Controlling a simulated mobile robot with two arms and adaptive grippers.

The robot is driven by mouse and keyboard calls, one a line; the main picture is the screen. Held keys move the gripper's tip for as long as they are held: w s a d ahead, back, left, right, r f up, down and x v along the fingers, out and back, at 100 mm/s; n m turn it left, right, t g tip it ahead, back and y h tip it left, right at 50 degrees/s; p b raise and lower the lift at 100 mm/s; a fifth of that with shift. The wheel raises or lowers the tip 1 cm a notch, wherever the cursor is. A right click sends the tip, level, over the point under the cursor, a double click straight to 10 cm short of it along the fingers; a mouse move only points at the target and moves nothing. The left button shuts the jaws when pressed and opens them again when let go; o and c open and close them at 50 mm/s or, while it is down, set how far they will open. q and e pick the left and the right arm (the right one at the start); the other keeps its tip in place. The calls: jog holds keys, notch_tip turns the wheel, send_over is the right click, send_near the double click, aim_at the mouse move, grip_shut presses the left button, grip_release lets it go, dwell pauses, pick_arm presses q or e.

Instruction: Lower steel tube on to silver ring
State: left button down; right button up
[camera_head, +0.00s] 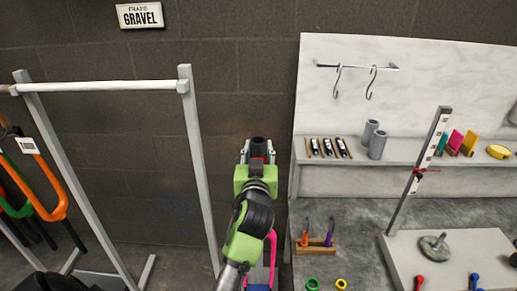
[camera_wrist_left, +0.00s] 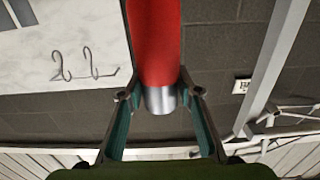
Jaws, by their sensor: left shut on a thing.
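My left gripper (camera_head: 258,160) is raised in front of the dark wall, left of the workbench. In the left wrist view its two fingers (camera_wrist_left: 159,95) are shut on a red tube (camera_wrist_left: 160,40) with a bare steel end (camera_wrist_left: 160,100). In the head view the tube's dark end (camera_head: 258,146) shows above the gripper; most of the tube is hidden. Two grey steel cylinders (camera_head: 377,145) stand upright on the shelf. I cannot single out a silver ring; a grey disc with a short post (camera_head: 434,245) lies on the bench plate. My right gripper is not in view.
A rack (camera_head: 196,165) with coloured frames (camera_head: 50,195) stands at left. The workbench (camera_head: 345,225) at right carries a tool block (camera_head: 314,245), coloured rings and a tilted upright post (camera_head: 420,165). Hooks (camera_head: 372,83) hang on the white backboard (camera_head: 440,85).

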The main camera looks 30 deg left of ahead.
pick_arm(q)
jog(key=shift+f+b, duration=2.05)
jog(key=shift+f, duration=0.5)
jog(key=shift+f+b, duration=2.5)
jog(key=shift+f, duration=0.4)
jog(key=shift+f+b, duration=1.9)
jog(key=shift+f, duration=0.4)
